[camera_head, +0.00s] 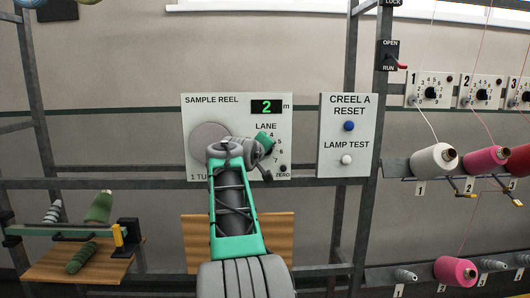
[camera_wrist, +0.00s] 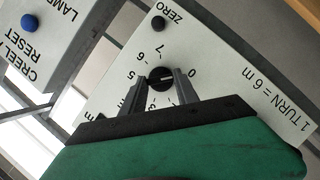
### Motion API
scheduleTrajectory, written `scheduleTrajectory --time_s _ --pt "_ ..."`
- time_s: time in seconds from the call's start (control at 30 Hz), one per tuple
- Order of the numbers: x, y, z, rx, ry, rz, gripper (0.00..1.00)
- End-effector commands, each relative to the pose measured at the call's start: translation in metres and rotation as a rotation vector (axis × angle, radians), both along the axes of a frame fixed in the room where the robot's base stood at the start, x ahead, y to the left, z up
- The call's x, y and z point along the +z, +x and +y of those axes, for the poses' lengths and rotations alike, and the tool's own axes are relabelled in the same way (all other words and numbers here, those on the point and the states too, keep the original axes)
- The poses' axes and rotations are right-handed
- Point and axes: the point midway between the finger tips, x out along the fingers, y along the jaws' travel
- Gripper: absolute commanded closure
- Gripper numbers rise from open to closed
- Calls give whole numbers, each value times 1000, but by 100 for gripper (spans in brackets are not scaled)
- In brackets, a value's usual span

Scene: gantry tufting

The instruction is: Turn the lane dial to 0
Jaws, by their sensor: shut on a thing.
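The lane dial (camera_wrist: 161,79) is a small black knob on the white sample reel panel (camera_head: 228,102), with digits around it in the wrist view. A pale mark on the knob runs toward the side where the 0 is printed; I cannot tell if it lines up exactly. My gripper (camera_wrist: 163,84) is shut on the knob, with one finger on each side of it. In the head view my gripper (camera_head: 264,147) is at the panel's lower right and hides the dial. The panel's green display (camera_head: 267,107) reads 2 m.
A black ZERO button (camera_wrist: 158,22) is close to the dial. To the right, the creel panel (camera_head: 348,108) has a blue reset button (camera_head: 349,126) and a white lamp test button (camera_head: 346,160). Yarn cones (camera_head: 434,159) and numbered dials are farther right. A wooden board (camera_head: 194,247) is below.

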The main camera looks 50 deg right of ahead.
Motion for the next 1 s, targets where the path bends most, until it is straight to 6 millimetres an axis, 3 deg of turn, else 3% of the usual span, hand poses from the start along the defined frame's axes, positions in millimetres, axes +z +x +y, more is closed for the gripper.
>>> scheduleTrajectory --time_s 0.4,0.43,0.7,1.0 --pt "-2 0 0 -1 -4 8 100" --pt "-2 0 0 -1 -4 8 63" --pt "-1 0 0 0 -5 7 42" --pt "1 -2 6 1 -7 5 42"
